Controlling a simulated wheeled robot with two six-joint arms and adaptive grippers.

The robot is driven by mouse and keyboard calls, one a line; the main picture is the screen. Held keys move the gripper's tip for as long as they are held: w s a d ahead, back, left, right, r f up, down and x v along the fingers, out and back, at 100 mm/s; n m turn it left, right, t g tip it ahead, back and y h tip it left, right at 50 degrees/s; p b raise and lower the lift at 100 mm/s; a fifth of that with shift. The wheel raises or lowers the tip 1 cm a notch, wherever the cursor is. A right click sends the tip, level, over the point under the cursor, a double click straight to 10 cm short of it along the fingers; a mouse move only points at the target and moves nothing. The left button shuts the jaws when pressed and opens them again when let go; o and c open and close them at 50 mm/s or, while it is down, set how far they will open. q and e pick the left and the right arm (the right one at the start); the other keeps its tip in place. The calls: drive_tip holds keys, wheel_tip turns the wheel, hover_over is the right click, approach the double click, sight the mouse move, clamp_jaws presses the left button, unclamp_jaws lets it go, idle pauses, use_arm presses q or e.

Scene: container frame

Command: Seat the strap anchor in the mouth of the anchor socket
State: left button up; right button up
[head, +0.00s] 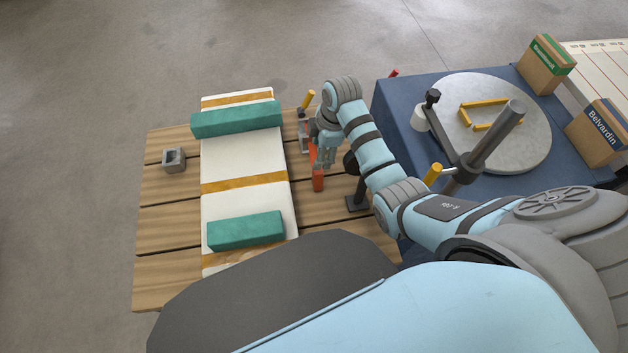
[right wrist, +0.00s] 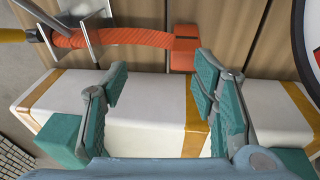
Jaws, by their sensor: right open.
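The strap anchor (head: 318,182) is an orange block at the end of an orange strap, lying on the wooden deck right of the long white box. In the right wrist view the anchor (right wrist: 183,52) lies beyond the fingers, with the strap (right wrist: 115,38) running left to a metal bracket. The anchor socket (head: 174,160), a small grey block with a dark mouth, sits on the deck left of the white box. My right gripper (head: 326,160) is above the strap, close to the anchor. Its fingers (right wrist: 162,80) are apart with nothing between them. My left gripper is out of view.
The white box (head: 240,155) with yellow bands and two green blocks (head: 235,119) lies between anchor and socket. A yellow-handled bracket (head: 307,104) holds the strap's far end. A blue table (head: 390,105) with a round grey plate stands right. Deck around the socket is clear.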

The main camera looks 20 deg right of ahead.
sight(318, 174)
drive_tip(key=shift+s+a+f+g+y+b, duration=0.2)
drive_tip(key=shift+s+f+g, duration=0.15)
drive_tip(key=shift+f, duration=0.15)
drive_tip(key=shift+s+a+f+g+y+b, duration=0.1)
drive_tip(key=shift+s+f+g+b, duration=0.1)
drive_tip(key=shift+s+f+g, duration=0.25)
drive_tip(key=f, duration=0.1)
drive_tip(key=f+b, duration=0.1)
drive_tip(key=f, duration=0.1)
drive_tip(key=a+f, duration=0.1)
drive_tip(key=f, duration=0.1)
drive_tip(key=shift+s+f+b, duration=0.25)
drive_tip(key=shift+s+b, duration=0.05)
drive_tip(key=shift+b, duration=0.05)
drive_tip(key=shift+f, duration=0.2)
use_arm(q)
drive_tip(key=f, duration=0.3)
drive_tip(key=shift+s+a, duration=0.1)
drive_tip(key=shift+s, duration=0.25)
use_arm(e)
drive_tip(key=shift+w, duration=0.1)
drive_tip(key=shift+r, duration=0.1)
clamp_jaws()
